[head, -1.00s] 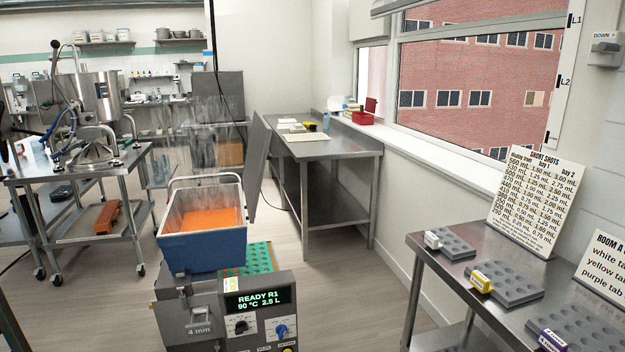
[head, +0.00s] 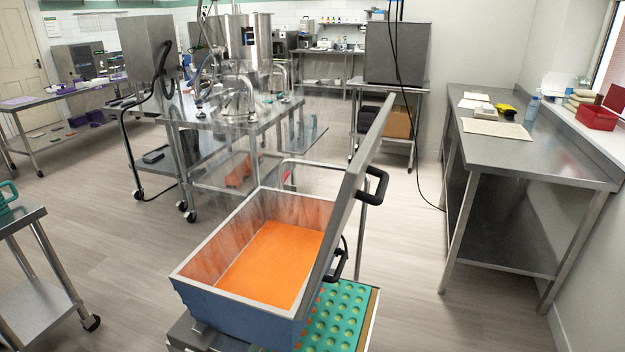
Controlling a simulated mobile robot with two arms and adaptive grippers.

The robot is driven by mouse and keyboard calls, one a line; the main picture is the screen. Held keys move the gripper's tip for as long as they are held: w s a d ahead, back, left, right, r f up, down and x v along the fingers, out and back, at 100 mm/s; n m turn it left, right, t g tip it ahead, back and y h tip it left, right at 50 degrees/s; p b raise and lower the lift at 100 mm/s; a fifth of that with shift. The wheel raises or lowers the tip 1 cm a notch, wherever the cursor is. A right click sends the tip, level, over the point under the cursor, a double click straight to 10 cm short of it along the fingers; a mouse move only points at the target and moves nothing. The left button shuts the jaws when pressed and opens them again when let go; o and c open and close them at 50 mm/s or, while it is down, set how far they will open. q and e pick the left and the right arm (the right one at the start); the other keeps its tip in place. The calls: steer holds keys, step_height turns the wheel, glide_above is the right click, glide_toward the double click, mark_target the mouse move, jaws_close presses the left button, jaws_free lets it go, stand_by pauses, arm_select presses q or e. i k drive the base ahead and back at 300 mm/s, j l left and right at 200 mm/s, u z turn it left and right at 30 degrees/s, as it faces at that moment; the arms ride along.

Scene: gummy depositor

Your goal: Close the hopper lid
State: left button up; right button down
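The hopper (head: 235,312) is a blue box with a pale rim, holding a flat orange mass (head: 275,262), with steam rising from it. The hopper lid (head: 350,190) is a grey panel standing open, tilted up along the hopper's right side. Two black handles show on the lid's outer right face, an upper one (head: 376,186) and a lower one (head: 338,262). Neither of my grippers is in the head view.
A green mold tray (head: 340,312) lies beside and below the hopper on the right. A steel table (head: 560,165) stands at the right, a wheeled steel cart (head: 195,118) behind to the left, and another cart (head: 30,270) at the left edge. Open floor (head: 120,235) lies left of the hopper.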

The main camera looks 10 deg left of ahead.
mark_target(350, 191)
steer(key=i+l+u, duration=0.8)
steer(key=l, duration=0.2)
steer(key=i+l+u, duration=0.15)
steer(key=u, duration=0.25)
steer(key=i+l+u, duration=0.1)
steer(key=l+u, duration=0.7)
steer(key=i+j, duration=0.05)
